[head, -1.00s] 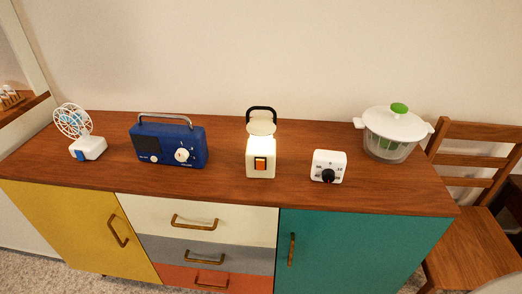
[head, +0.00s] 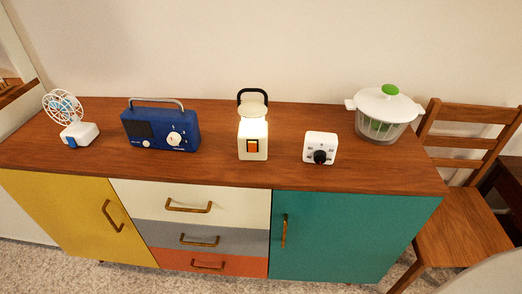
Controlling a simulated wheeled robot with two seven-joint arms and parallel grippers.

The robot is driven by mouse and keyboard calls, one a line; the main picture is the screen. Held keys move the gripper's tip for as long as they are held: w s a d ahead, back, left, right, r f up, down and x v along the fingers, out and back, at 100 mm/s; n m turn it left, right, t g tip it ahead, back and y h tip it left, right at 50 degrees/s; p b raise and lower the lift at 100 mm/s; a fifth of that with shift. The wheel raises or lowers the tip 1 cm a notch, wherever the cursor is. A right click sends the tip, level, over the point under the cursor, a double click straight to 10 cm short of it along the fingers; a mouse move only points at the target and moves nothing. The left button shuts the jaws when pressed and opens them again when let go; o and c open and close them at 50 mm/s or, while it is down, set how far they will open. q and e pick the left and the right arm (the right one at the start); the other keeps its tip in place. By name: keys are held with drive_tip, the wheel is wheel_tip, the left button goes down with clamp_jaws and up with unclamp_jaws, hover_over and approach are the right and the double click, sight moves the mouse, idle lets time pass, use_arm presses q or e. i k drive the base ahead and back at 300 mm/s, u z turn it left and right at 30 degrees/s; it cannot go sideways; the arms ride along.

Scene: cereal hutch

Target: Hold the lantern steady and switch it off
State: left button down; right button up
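The lantern (head: 253,131) stands upright on the wooden top of the hutch (head: 220,172), near its middle. It has a cream body, a black loop handle (head: 252,93) and an orange switch (head: 252,146) in a dark frame on its front. Its upper body glows, so it is lit. Neither of my grippers shows in the head view, and nothing touches the lantern.
A blue radio (head: 160,130) and a white fan (head: 76,132) stand left of the lantern. A white timer (head: 320,147) with a black knob and a salad spinner (head: 385,115) stand to its right. A wooden chair (head: 465,200) is beside the hutch.

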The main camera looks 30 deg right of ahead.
sight(252, 145)
drive_tip(key=z, duration=0.5)
drive_tip(key=k, duration=0.6)
drive_tip(key=u, duration=0.2)
drive_tip(key=i, duration=1.4)
drive_tip(key=z, duration=0.8)
drive_tip(key=k, duration=0.5)
drive_tip(key=u, duration=3.7)
drive_tip(key=k, duration=0.95)
drive_tip(key=z, duration=1.95)
